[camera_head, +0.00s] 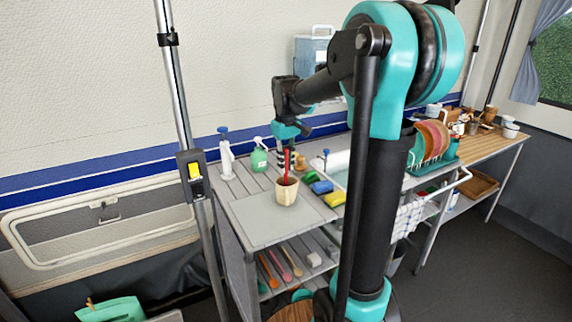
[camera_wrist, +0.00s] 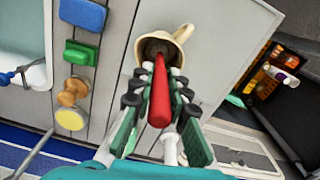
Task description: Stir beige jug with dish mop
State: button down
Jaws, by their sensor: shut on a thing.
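The beige jug (camera_head: 287,191) stands upright on the grey table top, near its left end. In the wrist view the jug (camera_wrist: 141,46) is seen from above, with its handle toward the upper right. The dish mop shows as a red handle (camera_head: 286,165) rising out of the jug; in the wrist view its red handle (camera_wrist: 159,95) points into the dark jug opening. My gripper (camera_head: 287,133) is above the jug and shut on the red handle. In the wrist view my gripper's fingers (camera_wrist: 157,100) flank the handle. The mop's head is hidden inside the jug.
A green spray bottle (camera_head: 259,157) and a white bottle (camera_head: 226,158) stand behind. A dish rack (camera_head: 434,160) with plates is farther right. The panel left of the jug is clear.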

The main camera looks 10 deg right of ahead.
dwell(0.3)
jog(key=shift+r, duration=4.25)
jog(key=shift+r, duration=2.4)
jog(key=shift+s+f, duration=0.1)
